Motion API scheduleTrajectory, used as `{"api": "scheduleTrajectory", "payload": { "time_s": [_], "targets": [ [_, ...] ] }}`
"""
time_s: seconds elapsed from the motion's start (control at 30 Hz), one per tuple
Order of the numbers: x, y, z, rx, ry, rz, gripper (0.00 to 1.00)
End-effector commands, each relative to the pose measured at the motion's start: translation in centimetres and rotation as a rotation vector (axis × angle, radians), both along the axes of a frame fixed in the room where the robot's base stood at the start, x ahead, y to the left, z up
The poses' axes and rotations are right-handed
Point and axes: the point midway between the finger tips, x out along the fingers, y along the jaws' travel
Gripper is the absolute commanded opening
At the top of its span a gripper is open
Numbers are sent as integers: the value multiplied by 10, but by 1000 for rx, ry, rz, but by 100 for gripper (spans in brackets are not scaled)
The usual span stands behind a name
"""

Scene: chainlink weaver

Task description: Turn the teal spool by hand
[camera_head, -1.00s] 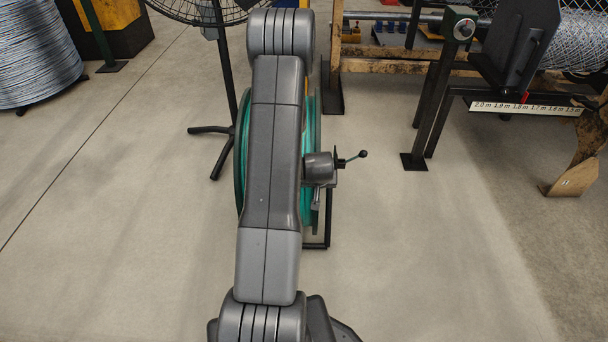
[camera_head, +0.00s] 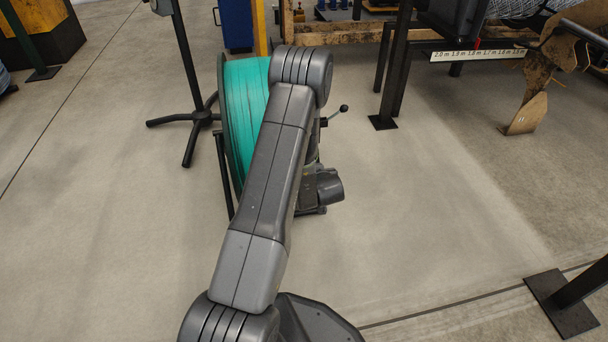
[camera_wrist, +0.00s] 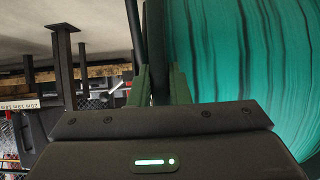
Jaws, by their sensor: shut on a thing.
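The teal spool (camera_head: 246,105) stands upright on a dark floor stand (camera_head: 224,177), left of my arm in the head view. My arm hides its right side there. In the wrist view its teal winding (camera_wrist: 245,65) fills the right, streaked with dark lines. My gripper (camera_wrist: 160,78) has its fingers close around the dark rim (camera_wrist: 157,45) at the edge of the spool, and is shut on it. In the head view the fingertips are hidden behind my arm. A small crank with a dark knob (camera_head: 344,108) sticks out to the right of the spool.
A dark fan stand (camera_head: 190,120) with splayed feet is close left of the spool. A machine frame with a dark post (camera_head: 391,85) and a measuring scale (camera_head: 478,55) stands at the back right. Another dark post foot (camera_head: 562,303) is at the lower right. The floor between is clear.

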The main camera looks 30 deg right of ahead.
Motion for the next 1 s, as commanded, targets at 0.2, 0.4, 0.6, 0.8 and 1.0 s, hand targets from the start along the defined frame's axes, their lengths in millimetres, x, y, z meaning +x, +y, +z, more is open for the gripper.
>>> {"api": "scheduleTrajectory", "payload": {
  "time_s": [0.2, 0.4, 0.6, 0.8, 1.0],
  "targets": [
    [1, 0, -38, -28, -105, 0, 0],
    [6, -1, -65, -58, -204, 0, 0],
    [11, -4, -84, -81, -275, -1, 0],
    [13, -4, -95, -92, -315, -1, 0],
    [14, -4, -98, -98, -331, -2, 0]
  ]
}}
